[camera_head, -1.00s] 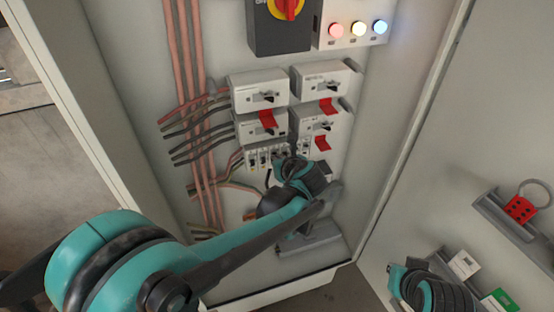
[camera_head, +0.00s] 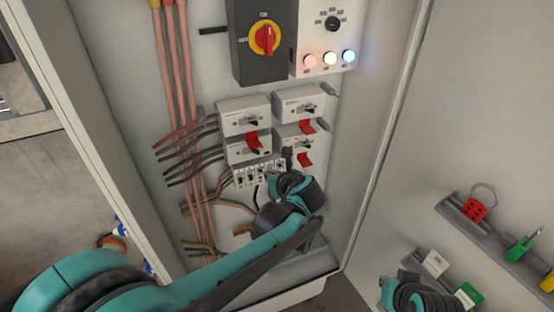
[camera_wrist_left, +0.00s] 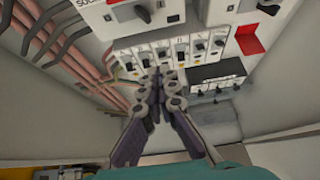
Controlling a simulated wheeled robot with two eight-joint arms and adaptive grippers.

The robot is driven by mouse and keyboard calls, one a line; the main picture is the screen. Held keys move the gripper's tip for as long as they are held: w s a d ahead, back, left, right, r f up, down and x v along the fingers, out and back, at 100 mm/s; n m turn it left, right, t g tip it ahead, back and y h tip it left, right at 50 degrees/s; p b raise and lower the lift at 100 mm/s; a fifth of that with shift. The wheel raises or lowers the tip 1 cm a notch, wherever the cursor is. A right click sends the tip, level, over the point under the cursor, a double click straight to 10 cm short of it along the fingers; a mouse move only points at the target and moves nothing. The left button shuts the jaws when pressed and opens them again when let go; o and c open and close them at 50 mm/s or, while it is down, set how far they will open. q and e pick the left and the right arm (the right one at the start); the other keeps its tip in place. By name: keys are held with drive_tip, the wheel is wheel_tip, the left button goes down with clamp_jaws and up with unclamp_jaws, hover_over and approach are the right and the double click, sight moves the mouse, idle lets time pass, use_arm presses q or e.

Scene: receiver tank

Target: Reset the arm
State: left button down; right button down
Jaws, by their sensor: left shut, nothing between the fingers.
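My left arm reaches in from the lower left across the open electrical cabinet (camera_head: 350,150). Its wrist is in front of the lower breakers in the head view, and the fingers are mostly hidden there. In the left wrist view my left gripper (camera_wrist_left: 166,76) is shut and empty. Its fingertips point at the row of small breakers (camera_wrist_left: 175,52); I cannot tell whether they touch. In the head view this row (camera_head: 255,174) sits below larger breakers (camera_head: 243,117) with red tabs. A teal and black part of my right arm shows at the bottom right; its gripper is out of view.
A rotary switch with a red handle (camera_head: 264,38) and a panel with lit lamps (camera_head: 330,58) are above. Wires (camera_head: 180,110) run down the left.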

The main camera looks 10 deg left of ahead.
use_arm(q)
drive_tip(key=s+a+f+n+g+h+b, duration=0.2)
drive_tip(key=s+f+n+h+b, duration=0.4)
drive_tip(key=s+f+n+b, duration=1.4)
drive_tip(key=s+f+n, duration=0.3)
drive_tip(key=f+n, duration=0.2)
drive_tip(key=n, duration=0.4)
drive_tip(key=shift+s+a+f, duration=0.3)
drive_tip(key=shift+s, duration=0.05)
